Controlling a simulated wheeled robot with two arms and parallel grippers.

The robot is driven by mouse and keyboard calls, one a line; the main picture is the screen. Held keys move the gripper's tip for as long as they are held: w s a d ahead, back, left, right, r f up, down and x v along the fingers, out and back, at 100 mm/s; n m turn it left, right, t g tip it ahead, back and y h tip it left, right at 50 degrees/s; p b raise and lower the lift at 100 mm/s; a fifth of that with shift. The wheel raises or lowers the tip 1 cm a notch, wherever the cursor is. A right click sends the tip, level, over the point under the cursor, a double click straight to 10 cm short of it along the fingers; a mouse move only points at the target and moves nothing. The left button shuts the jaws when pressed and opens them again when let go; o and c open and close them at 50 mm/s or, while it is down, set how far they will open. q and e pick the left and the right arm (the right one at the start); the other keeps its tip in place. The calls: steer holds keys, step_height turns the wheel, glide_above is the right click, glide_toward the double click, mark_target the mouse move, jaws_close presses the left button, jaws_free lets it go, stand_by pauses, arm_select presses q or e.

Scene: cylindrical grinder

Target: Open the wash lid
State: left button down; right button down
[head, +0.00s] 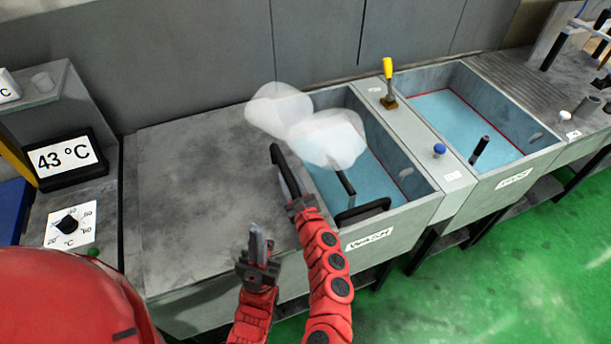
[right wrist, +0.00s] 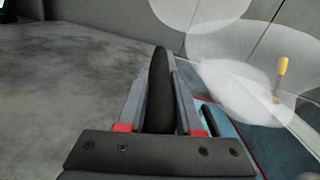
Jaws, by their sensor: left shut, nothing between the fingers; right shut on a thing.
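The tank labelled WASH (head: 412,222) is uncovered on its right part, and blue liquid (head: 375,175) shows inside. A flat grey surface (head: 205,170) lies left of the opening; I cannot tell where the lid ends and the worktop begins. A black handle (head: 279,158) stands at the right edge of that surface. My right gripper (head: 289,180) is shut on this handle, which shows between the fingers in the right wrist view (right wrist: 160,90). My left gripper (head: 261,243) is shut and empty, in front of the grey surface.
White steam (head: 330,138) hides part of the wash tank. A black bar (head: 362,211) sits at the tank's front. A second tank (head: 470,120) stands right, past a yellow-handled lever (head: 388,80) and blue knob (head: 439,149). A 43 °C display (head: 63,158) stands left.

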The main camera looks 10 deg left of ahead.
steer(key=shift+s+a, duration=0.4)
steer(key=shift+a, duration=0.1)
steer(key=c, duration=0.6)
jaws_free()
steer(key=shift+w, duration=0.1)
steer(key=shift+s+d, duration=0.45)
steer(key=shift+s, duration=0.1)
steer(key=v, duration=1.6)
